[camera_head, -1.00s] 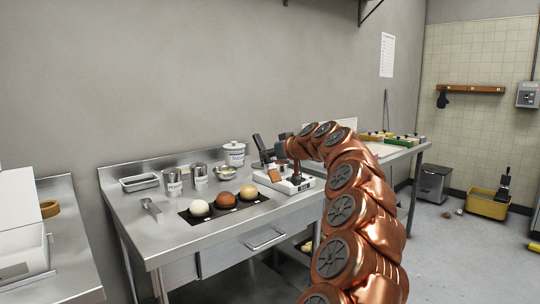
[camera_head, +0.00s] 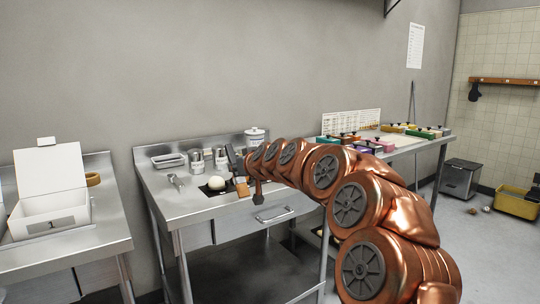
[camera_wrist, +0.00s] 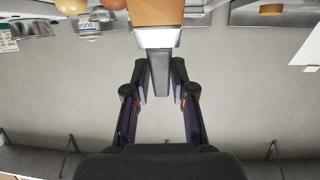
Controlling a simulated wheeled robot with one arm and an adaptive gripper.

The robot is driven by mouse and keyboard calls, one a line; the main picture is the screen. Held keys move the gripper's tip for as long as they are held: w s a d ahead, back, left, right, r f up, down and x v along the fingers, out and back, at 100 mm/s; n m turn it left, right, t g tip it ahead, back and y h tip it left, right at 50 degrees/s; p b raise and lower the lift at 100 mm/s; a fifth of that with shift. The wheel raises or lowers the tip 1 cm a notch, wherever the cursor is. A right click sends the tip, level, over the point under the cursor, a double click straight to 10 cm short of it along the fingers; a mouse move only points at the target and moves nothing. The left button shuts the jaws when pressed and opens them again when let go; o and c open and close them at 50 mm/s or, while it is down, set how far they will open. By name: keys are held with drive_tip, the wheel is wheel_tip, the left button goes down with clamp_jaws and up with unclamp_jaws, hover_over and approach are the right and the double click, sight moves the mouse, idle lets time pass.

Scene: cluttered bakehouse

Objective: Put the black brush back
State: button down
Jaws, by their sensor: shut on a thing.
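The black brush (camera_wrist: 158,12) has a dark handle, a silver band and a tan bristle block. In the wrist view my gripper (camera_wrist: 160,76) is shut on its dark handle, with the bristle end pointing toward the picture's top. My arm hides part of the tabletop and the dark mat.
An open white box (camera_head: 50,209) sits on the left bench. A hook rail (camera_head: 508,81) is on the far wall.

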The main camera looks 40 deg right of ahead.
drive_tip(key=s+a+f+m+h, duration=0.1)
drive_tip(key=s+a+f, duration=0.1)
drive_tip(key=a+f, duration=0.6)
drive_tip(key=s+a+f+m+h, duration=0.1)
drive_tip(key=s+a+f, duration=0.1)
drive_tip(key=a+f, duration=0.7)
drive_tip(key=a, duration=0.6)
drive_tip(key=shift+s+a+g+h, duration=0.3)
drive_tip(key=shift+s+a, duration=0.05)
drive_tip(key=shift+a, duration=0.05)
drive_tip(key=shift+f, duration=0.2)
drive_tip(key=shift+s+d+f, duration=0.2)
drive_tip(key=shift+f, duration=0.05)
